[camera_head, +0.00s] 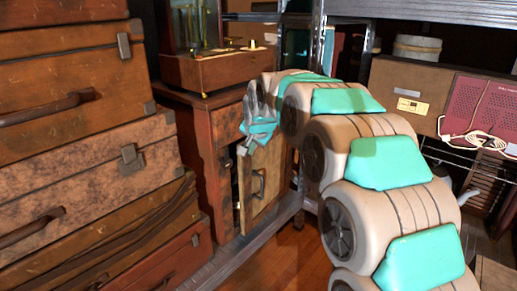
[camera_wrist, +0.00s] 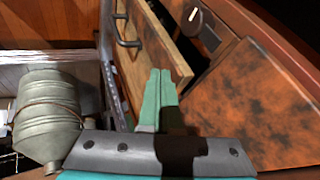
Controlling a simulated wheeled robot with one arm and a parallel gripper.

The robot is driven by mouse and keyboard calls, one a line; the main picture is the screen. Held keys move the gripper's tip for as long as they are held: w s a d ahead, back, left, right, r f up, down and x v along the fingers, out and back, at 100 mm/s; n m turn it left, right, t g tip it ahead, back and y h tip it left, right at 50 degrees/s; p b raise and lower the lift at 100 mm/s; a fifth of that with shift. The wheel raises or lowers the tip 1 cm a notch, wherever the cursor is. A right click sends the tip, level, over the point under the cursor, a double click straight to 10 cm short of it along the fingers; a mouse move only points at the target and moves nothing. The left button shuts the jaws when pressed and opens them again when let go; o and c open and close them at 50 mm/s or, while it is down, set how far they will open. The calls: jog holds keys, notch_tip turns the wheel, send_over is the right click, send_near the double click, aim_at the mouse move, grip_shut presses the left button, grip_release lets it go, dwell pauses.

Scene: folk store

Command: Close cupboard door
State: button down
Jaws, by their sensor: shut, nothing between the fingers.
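The wooden cupboard (camera_head: 207,135) stands in the middle of the head view, and its mottled orange-brown side shows in the wrist view (camera_wrist: 262,105). Its door (camera_head: 266,188) is partly open, with a dark metal handle (camera_head: 258,183) on its face. In the wrist view the door (camera_wrist: 155,42) runs across the top, and a dark gap shows between its pale edge and the cupboard body. My gripper (camera_head: 244,146) is at the upper edge of the door. Its green fingers (camera_wrist: 160,75) are together and empty, close to the door's face; I cannot tell whether they touch it.
Stacked brown suitcases (camera_head: 75,130) fill the left side. A wooden case with brass parts (camera_head: 210,70) stands on the cupboard. A metal shelf rack (camera_head: 315,40) is behind my arm. A grey metal container (camera_wrist: 48,115) shows at left in the wrist view.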

jog(key=shift+w+a, duration=0.1)
jog(key=shift+a, duration=0.15)
jog(key=shift+w+a, duration=0.4)
jog(key=shift+a, duration=0.25)
jog(key=shift+w+a, duration=0.4)
jog(key=shift+a, duration=0.25)
jog(key=shift+w+a, duration=0.1)
jog(key=shift+a, duration=0.15)
jog(key=shift+a+r, duration=0.1)
